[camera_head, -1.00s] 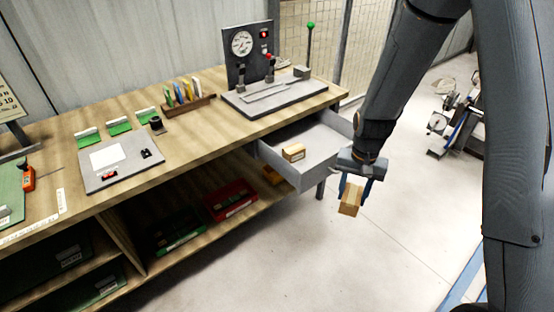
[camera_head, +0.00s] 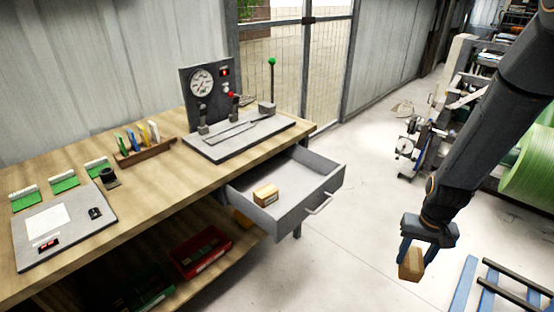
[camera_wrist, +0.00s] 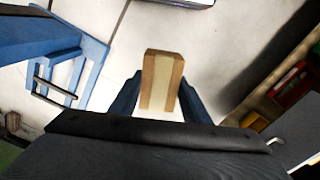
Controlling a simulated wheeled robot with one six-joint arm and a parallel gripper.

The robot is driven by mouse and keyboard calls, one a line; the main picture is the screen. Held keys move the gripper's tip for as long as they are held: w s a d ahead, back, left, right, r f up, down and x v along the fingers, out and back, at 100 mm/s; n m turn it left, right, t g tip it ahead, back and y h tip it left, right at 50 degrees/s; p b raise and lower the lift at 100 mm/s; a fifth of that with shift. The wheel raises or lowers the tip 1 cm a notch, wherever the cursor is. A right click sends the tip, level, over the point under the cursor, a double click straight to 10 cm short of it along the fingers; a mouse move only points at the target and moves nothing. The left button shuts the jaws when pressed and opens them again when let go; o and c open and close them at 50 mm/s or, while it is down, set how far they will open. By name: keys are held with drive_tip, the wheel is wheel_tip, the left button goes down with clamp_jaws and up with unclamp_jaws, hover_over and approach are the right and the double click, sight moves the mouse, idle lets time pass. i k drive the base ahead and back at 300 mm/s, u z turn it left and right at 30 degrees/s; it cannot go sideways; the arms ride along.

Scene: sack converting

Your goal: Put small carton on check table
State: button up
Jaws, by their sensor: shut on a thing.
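My gripper (camera_head: 412,259) is shut on a small brown carton (camera_head: 411,266) with a pale tape strip, held in the air over the open floor, right of the drawer. In the wrist view the carton (camera_wrist: 161,82) sits between the two blue fingers. A wooden table (camera_head: 150,192) stands at the left, with a gauge press, a card rack and a grey board on top. Whether it is the check table I cannot tell. A second small carton (camera_head: 265,194) lies in the open grey drawer (camera_head: 312,196) under the table's right end.
The gauge press (camera_head: 215,110) with its green-knobbed lever stands at the table's back right. A red bin (camera_head: 203,254) is on the lower shelf. A blue frame with dark bars (camera_head: 490,290) stands on the floor at lower right. Machinery with a green roll (camera_head: 530,170) is at right.

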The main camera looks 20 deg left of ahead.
sight(169, 178)
drive_tip(key=z, duration=1.85)
drive_tip(key=k, duration=1.65)
drive_tip(key=u, duration=2.55)
drive_tip(key=i, duration=0.2)
drive_tip(key=z, duration=0.05)
